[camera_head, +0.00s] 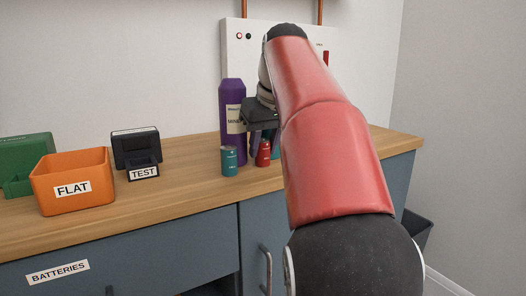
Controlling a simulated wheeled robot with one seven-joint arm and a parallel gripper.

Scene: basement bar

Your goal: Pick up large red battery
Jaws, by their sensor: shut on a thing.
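A red battery (263,154) stands upright near the middle of the wooden counter, just right of a teal battery. My gripper (264,143) points down over it from above, with its dark fingers around the battery's upper part. The gripper is shut on the red battery. The battery's base looks at or very close to the counter top; I cannot tell if there is a gap. My red arm hides what lies to the right of it.
A teal battery (229,161) stands close by on the left. A purple bottle (232,104) stands behind it. Another teal item (276,151) is partly hidden by my arm. An orange FLAT bin (100,192), a black TEST device (136,150) and a green container (28,153) stand left.

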